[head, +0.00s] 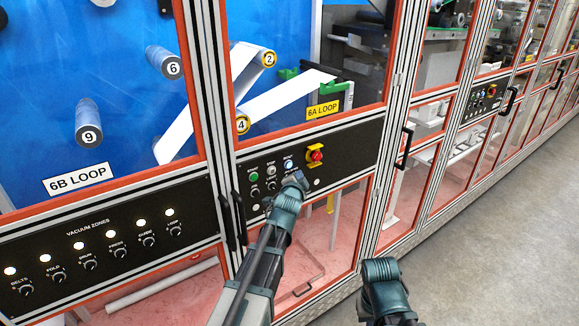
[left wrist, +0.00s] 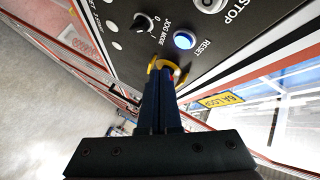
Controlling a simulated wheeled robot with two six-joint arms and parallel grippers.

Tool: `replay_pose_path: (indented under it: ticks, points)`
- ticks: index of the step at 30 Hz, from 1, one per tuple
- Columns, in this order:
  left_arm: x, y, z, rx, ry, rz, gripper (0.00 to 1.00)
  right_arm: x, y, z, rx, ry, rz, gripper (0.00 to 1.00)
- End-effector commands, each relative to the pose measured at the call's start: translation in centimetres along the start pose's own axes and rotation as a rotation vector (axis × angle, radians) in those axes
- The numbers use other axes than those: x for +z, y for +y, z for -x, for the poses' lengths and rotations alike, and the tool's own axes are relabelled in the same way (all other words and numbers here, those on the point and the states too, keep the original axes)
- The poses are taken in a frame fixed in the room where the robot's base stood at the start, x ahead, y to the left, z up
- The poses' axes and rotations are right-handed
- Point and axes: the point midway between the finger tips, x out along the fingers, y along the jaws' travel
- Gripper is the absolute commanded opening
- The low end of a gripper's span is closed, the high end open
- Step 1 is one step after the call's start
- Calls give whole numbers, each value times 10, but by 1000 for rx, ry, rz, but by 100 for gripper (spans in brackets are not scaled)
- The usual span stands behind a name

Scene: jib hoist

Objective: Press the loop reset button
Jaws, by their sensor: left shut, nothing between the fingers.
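The reset button (head: 288,165) is lit blue on the black panel below the 6A LOOP sign. In the left wrist view the blue button (left wrist: 184,40), labelled RESET, is in full sight. My left gripper (head: 300,180) is in front of the panel, just below the button in the head view. Its dark fingers (left wrist: 161,74) are shut and empty in the left wrist view, with the tips apart from the button in the picture. Whether they touch the panel cannot be told. My right arm shows at the bottom of the head view, but its fingers do not.
A red emergency stop (head: 316,156) on a yellow base sits right of the reset button; its yellow base shows behind my fingertips in the wrist view. A jog mode knob (left wrist: 144,22) and a stop button (left wrist: 210,4) are close by. Door handles (head: 404,148) stick out. Floor is clear at right.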

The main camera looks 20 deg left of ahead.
Motion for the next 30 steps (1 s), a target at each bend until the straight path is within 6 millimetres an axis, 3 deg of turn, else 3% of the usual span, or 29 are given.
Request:
replay_pose_path:
  ticks: [9,30]
  points:
    - [14,-14,-20,0,-1,1,0,0,0,0,0,0,0,0]
    - [16,-16,-22,0,0,0,0,0,0,0,0,0,0,0]
